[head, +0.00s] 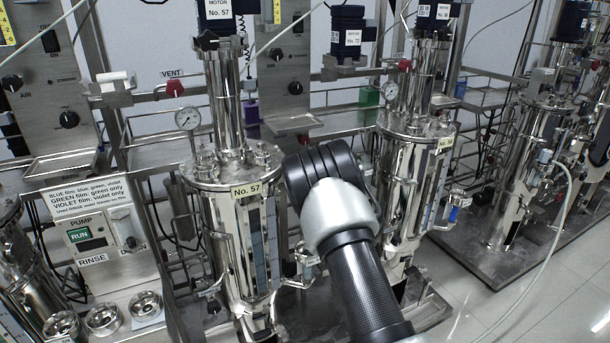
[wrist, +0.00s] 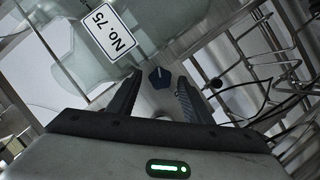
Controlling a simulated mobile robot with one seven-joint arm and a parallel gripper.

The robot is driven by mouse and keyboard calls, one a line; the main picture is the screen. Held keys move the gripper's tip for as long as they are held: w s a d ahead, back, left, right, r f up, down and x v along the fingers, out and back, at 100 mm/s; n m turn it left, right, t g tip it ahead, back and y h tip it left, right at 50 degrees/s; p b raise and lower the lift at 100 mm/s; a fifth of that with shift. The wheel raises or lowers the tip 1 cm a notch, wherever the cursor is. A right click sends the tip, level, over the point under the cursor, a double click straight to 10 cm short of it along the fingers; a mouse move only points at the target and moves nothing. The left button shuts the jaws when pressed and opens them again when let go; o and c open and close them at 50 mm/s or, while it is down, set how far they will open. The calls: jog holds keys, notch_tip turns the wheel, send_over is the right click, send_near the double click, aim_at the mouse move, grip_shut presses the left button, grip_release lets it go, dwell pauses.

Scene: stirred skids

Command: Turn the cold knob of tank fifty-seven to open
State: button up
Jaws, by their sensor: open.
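In the wrist view, a dark blue knob (wrist: 160,77) with a pale pointer line sits just beyond and between my fingertips. My gripper (wrist: 158,83) is open, a finger on either side of the knob's line; contact cannot be told. The plate above the knob (wrist: 104,31) reads No. 75.
A second steel tank (head: 415,165) stands close on the right, with a blue-handled valve (head: 453,214) low on its side. A pump box (head: 95,240) stands at left. In the wrist view, wire racking (wrist: 265,50) and a black cable lie right of the fingers.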

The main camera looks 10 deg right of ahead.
jog(key=c, duration=1.1)
jog(key=n+t, duration=0.1)
jog(key=n, duration=0.1)
jog(key=n+t+h, duration=0.1)
jog(key=n, duration=0.2)
jog(key=f+n+t+h, duration=0.1)
jog(key=n, duration=0.1)
jog(key=shift+a, duration=0.15)
jog(key=shift+n, duration=0.4)
jog(key=o, duration=1.1)
